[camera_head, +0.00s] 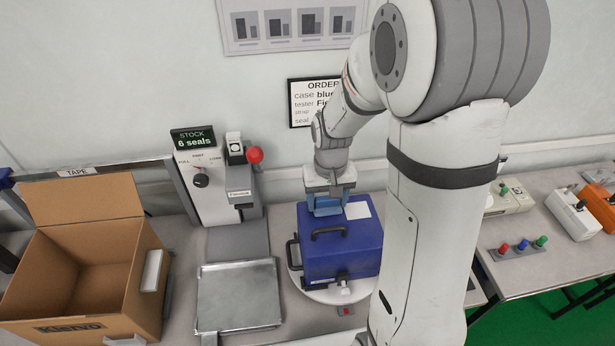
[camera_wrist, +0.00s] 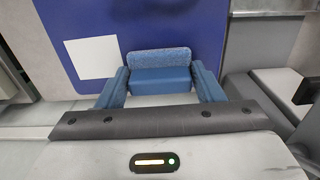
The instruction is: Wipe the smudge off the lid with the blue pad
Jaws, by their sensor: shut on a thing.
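The blue case (camera_head: 335,262) stands on a round white turntable, its lid (camera_head: 362,238) facing up with a dark handle toward the front. My gripper (camera_head: 328,196) is above the back left part of the lid, pointing down. It is shut on the blue pad (camera_wrist: 160,72), which lies between its two blue fingers in the wrist view. The pad also shows below the fingers in the head view (camera_head: 326,207). It is close over the lid, but I cannot tell whether it touches. A white label (camera_wrist: 92,57) is on the lid beside the pad. I see no smudge; the pad and gripper hide part of the lid.
An open cardboard box (camera_head: 75,292) stands at the left. A metal tray (camera_head: 239,294) lies in front of a seal machine (camera_head: 212,185) with a red knob. My arm hides the area right of the case. Several testers (camera_head: 572,213) sit on the right table.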

